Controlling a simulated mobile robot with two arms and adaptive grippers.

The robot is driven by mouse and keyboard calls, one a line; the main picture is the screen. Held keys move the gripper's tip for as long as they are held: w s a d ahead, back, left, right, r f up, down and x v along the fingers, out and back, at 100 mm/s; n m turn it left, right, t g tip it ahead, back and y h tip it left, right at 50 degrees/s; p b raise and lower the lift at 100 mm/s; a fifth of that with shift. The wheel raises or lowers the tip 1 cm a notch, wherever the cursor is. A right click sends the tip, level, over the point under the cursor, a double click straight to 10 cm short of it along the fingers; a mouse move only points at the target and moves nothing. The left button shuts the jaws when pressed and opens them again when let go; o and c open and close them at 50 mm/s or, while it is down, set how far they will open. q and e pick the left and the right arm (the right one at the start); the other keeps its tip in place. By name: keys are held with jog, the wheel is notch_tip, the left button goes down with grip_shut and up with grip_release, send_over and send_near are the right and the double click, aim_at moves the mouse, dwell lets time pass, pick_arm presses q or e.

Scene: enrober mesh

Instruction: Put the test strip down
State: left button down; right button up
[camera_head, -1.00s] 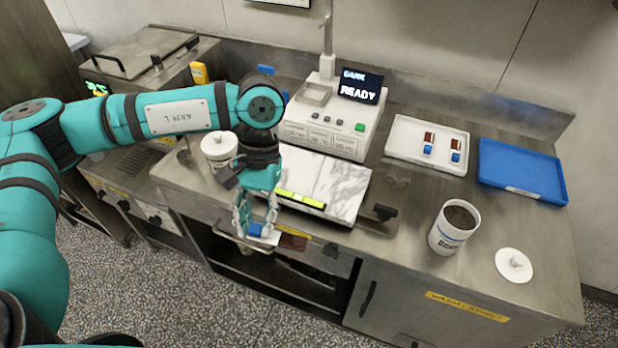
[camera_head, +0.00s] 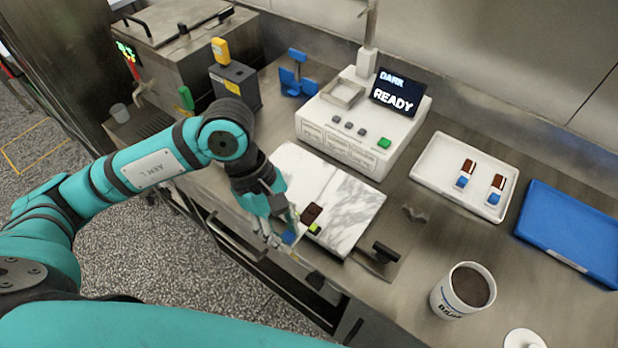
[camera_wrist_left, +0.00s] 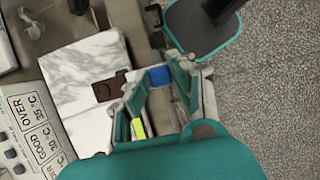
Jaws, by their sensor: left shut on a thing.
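My left gripper (camera_head: 281,234) is at the front edge of the white marble slab (camera_head: 345,205), shut on the blue end of the test strip (camera_head: 311,214). The strip's dark brown end reaches over the slab's front part. In the left wrist view the blue end sits between the fingers (camera_wrist_left: 160,84), and the brown end (camera_wrist_left: 110,88) shows against the marble (camera_wrist_left: 85,60). I cannot tell whether the strip touches the slab. A yellow-green mark (camera_head: 315,229) shows beside the strip, partly hidden by it. My right gripper is not in view.
A white device (camera_head: 355,140) reading "DARK READY" stands behind the slab. To the right are a white tray (camera_head: 440,180) with two brown-and-blue strips, a blue tray (camera_head: 560,256), a cup of brown contents (camera_head: 455,300) and a white lid (camera_head: 524,340). A black knob (camera_head: 385,252) stands right of the slab.

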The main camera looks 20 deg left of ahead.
pick_arm(q)
jog(key=w+p, duration=0.2)
jog(key=w, duration=0.3)
jog(key=p, duration=0.2)
send_over(309, 200)
jog(key=a, duration=0.1)
jog(key=shift+a+f, duration=0.15)
jog(key=shift+f, duration=0.3)
jog(key=shift+w+f, duration=0.1)
jog(key=shift+w, duration=0.2)
jog(key=shift+f+p, duration=0.5)
jog(key=shift+p, duration=0.05)
notch_tip(309, 200, down, 2)
jog(key=shift+p, duration=0.65)
jog(key=shift+a+f, duration=0.1)
jog(key=shift+f, duration=0.2)
jog(key=shift+f+b, duration=0.15)
jog(key=shift+b, duration=0.15)
jog(key=c, duration=1.6)
grip_release()
jog(key=o, duration=0.5)
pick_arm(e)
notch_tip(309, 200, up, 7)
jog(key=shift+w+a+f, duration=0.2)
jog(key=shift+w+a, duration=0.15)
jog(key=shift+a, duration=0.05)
